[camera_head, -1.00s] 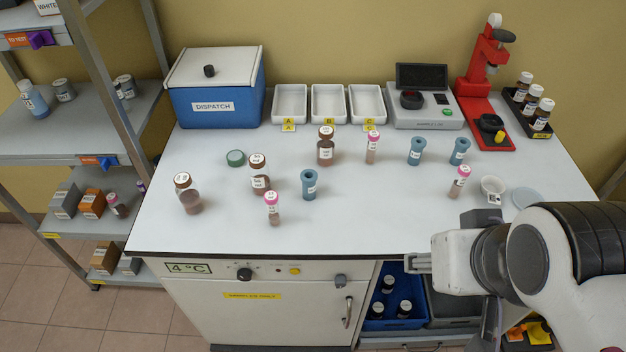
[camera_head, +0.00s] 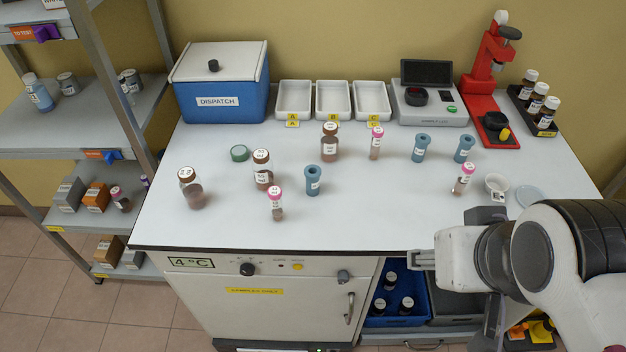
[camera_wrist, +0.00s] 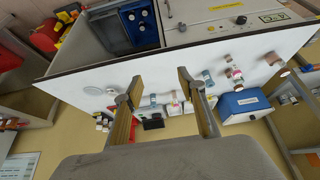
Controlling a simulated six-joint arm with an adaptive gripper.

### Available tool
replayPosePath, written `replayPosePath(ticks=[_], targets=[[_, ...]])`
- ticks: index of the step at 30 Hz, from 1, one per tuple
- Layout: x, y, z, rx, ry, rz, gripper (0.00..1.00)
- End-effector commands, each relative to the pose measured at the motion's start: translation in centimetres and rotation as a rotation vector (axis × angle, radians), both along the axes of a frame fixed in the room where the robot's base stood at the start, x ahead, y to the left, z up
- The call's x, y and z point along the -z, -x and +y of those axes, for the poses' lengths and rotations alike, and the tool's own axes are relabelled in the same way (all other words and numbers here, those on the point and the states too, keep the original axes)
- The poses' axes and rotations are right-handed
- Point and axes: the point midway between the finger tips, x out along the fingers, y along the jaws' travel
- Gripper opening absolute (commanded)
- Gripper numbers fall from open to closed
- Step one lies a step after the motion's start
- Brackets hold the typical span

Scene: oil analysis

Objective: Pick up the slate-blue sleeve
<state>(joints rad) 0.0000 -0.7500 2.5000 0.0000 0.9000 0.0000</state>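Three slate-blue sleeves stand upright on the white worktop: one near the middle (camera_head: 313,181), one farther back (camera_head: 421,148) and one to its right (camera_head: 463,149). Each is a short, flared tube with a dark opening on top. In the head view, my gripper is at the worktop's front right edge, away from all three sleeves, partly hidden by my wrist.
A white cup (camera_head: 496,187) and a pink-capped vial (camera_head: 463,179) stand near my arm. A blue dispatch box (camera_head: 218,104) and white trays (camera_head: 333,99) line the back. The front middle is clear.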

Motion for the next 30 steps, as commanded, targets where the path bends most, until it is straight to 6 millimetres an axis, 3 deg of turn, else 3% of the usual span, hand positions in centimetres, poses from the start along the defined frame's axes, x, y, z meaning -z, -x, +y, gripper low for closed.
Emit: replayPosePath(ticks=[17, 23, 30], targets=[[-0.2, -0.9, -0.5, 0.005, 0.016, -0.013, 0.43], [-0.8, -4.0, -2.3, 0.013, 0.082, -0.061, 0.43], [-2.0, -10.1, -5.0, 0.001, 0.195, -0.158, 0.43]])
